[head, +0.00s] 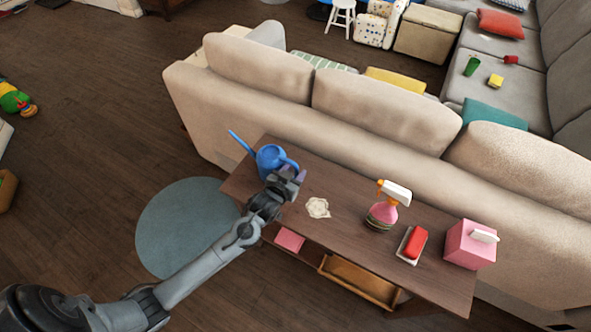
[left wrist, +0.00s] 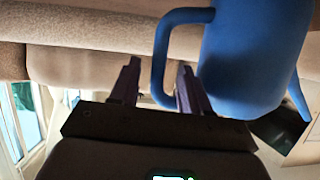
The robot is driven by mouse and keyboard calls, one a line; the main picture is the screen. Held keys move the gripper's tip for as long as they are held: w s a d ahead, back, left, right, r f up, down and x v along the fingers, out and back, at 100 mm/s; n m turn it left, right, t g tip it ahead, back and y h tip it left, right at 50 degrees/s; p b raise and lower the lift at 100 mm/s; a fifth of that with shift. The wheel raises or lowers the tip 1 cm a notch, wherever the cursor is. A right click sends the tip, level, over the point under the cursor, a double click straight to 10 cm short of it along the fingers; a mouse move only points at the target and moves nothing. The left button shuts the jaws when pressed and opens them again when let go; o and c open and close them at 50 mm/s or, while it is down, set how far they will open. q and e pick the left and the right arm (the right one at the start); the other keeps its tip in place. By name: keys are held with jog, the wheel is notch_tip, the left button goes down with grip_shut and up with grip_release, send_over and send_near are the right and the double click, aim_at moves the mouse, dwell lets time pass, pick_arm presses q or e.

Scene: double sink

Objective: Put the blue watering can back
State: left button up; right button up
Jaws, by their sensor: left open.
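The blue watering can (head: 270,158) stands upright on the left end of the wooden console table (head: 340,218) behind the sofa, its spout pointing left. In the left wrist view the can's body (left wrist: 250,60) fills the upper right, with its handle (left wrist: 161,60) toward the middle. My left gripper (head: 292,175) is at the handle side of the can. In the left wrist view its two fingers (left wrist: 158,88) are open, with the lower part of the handle between or just beyond them; I cannot tell whether they touch it. My right gripper does not show.
The beige sofa back (head: 310,110) rises behind. A lower shelf holds a wooden tray (head: 358,283).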

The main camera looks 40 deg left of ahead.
pick_arm(q)
jog(key=s+d+r+m+g+p, duration=0.1)
jog(key=s+d+g, duration=0.2)
jog(key=s, duration=0.7)
jog(key=s+d+r+m+g+h, duration=0.1)
jog(key=s+d+r+g, duration=0.1)
jog(key=s, duration=0.8)
jog(key=s+d+r+m+g+h+p, duration=0.1)
jog(key=s+d+r+g, duration=0.1)
jog(key=s, duration=0.8)
jog(key=d+g, duration=0.1)
jog(key=g, duration=0.1)
jog(key=shift+d+g+p, duration=0.3)
jog(key=shift+d+p, duration=0.05)
jog(key=shift+w, duration=0.1)
